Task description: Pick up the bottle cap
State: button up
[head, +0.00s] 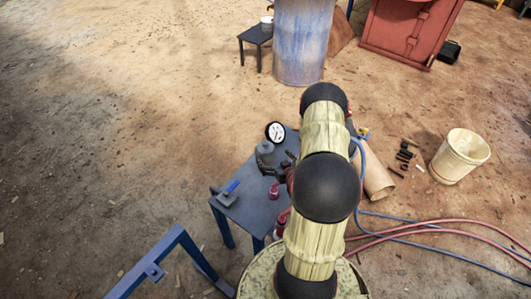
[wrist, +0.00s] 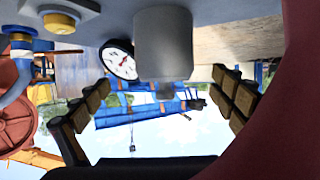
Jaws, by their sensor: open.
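I cannot make out a separate bottle cap for certain in either view. A small red bottle (head: 274,190) stands on the dark table (head: 250,207) in the head view, and its top is too small to read. My gripper (wrist: 161,82) is open, its two padded fingers spread wide in the wrist view. A grey cylinder (wrist: 163,42) shows between and beyond the fingers, with no visible contact. In the head view my arm hides most of the gripper beside the table. A large dark red surface (wrist: 300,120) fills the right edge of the wrist view, very close.
A round white-faced gauge (head: 275,131) and the grey cylinder (head: 265,153) stand at the table's back. A blue-handled tool (head: 230,188) lies at its left corner. Right of my arm are hoses (head: 430,226) and a cream bucket (head: 459,156). Ground to the left is mostly clear.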

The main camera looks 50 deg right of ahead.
aim_at(266, 152)
jog(key=shift+d+f, duration=0.1)
jog(key=shift+f, duration=0.2)
jog(key=b+x, duration=0.1)
jog(key=x, duration=0.4)
jog(key=b+x, duration=0.1)
jog(key=x, duration=0.1)
jog(key=shift+w+a+f+b, duration=0.2)
jog(key=shift+a+f+b, duration=0.1)
jog(key=shift+a+f, duration=0.1)
jog(key=shift+r, duration=0.1)
jog(key=shift+c, duration=1.1)
jog(key=c, duration=1.3)
